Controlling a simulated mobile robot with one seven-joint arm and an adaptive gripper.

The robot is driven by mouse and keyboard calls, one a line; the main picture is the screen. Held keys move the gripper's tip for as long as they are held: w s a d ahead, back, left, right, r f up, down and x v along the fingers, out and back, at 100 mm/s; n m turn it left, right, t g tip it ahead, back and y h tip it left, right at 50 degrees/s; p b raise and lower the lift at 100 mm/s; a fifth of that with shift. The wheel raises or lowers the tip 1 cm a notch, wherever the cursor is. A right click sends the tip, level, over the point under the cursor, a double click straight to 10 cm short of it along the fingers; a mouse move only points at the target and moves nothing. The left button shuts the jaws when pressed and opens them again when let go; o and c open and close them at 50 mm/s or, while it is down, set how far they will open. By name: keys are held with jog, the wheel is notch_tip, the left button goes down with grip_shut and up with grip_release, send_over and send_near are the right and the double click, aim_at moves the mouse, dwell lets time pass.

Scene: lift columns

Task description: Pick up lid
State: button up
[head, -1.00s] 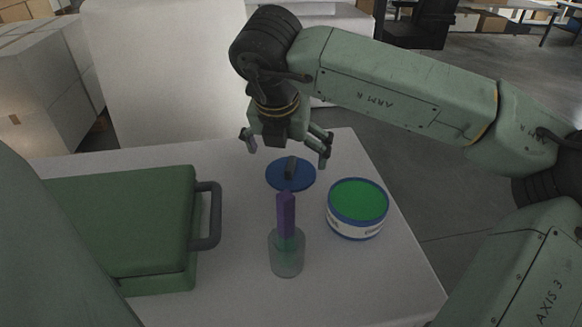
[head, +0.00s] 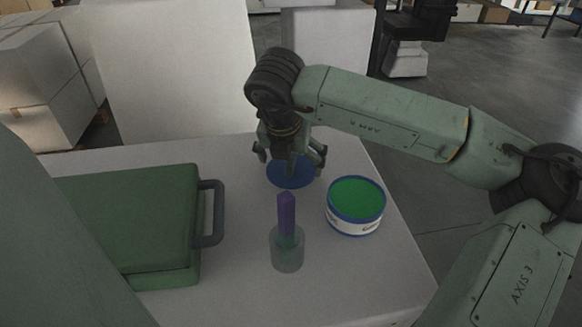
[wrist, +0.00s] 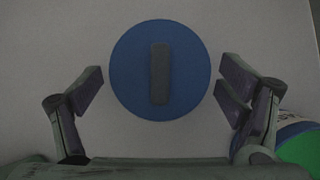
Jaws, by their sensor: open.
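The lid is a flat blue disc (head: 291,178) with a grey bar handle, lying on the white table behind the glass. In the wrist view the lid (wrist: 186,98) lies between my open fingers, with the handle (wrist: 160,74) upright in the picture. My gripper (head: 290,160) points down just over the lid and hides its handle in the head view. In the wrist view my gripper (wrist: 160,92) has a finger on each side of the lid, apart from the handle and empty.
A round tub with green top (head: 356,199) stands right of the lid. A clear glass (head: 287,252) with a purple stick (head: 286,214) stands in front. A green case (head: 125,225) with a dark handle fills the table's left. Bare table (head: 360,285) shows at front right.

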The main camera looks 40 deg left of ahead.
jog(key=shift+s+f, duration=0.1)
jog(key=c, duration=1.9)
grip_shut()
jog(key=shift+d+f, duration=0.1)
jog(key=shift+d, duration=0.05)
